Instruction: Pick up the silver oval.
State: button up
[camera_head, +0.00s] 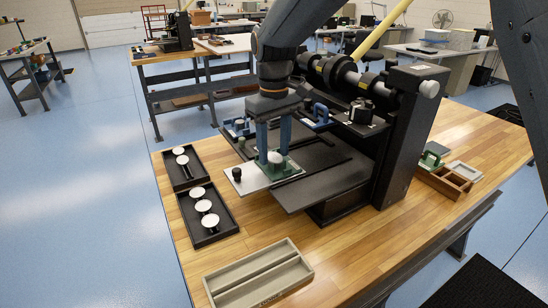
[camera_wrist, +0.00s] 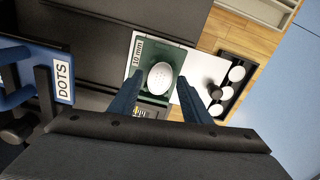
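The silver oval (camera_wrist: 160,76) is a pale, smooth oval on a green plate (camera_wrist: 151,99) marked "10 mm" in the wrist view. My gripper (camera_wrist: 159,84) points down at the oval, one finger on each side. The fingers are open, with green plate visible between each one and the oval. In the head view my gripper (camera_head: 274,150) is low over the plate.
The black press (camera_head: 408,135) stands close right of my arm. A blue part (camera_wrist: 28,75) labelled "DOTS" is left in the wrist view. Black trays (camera_head: 237,225) with pale discs sit at left. A beige empty tray (camera_head: 305,275) is in front. Bare wood lies between.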

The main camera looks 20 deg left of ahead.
jog(key=c, duration=0.8)
jog(key=shift+o, duration=0.2)
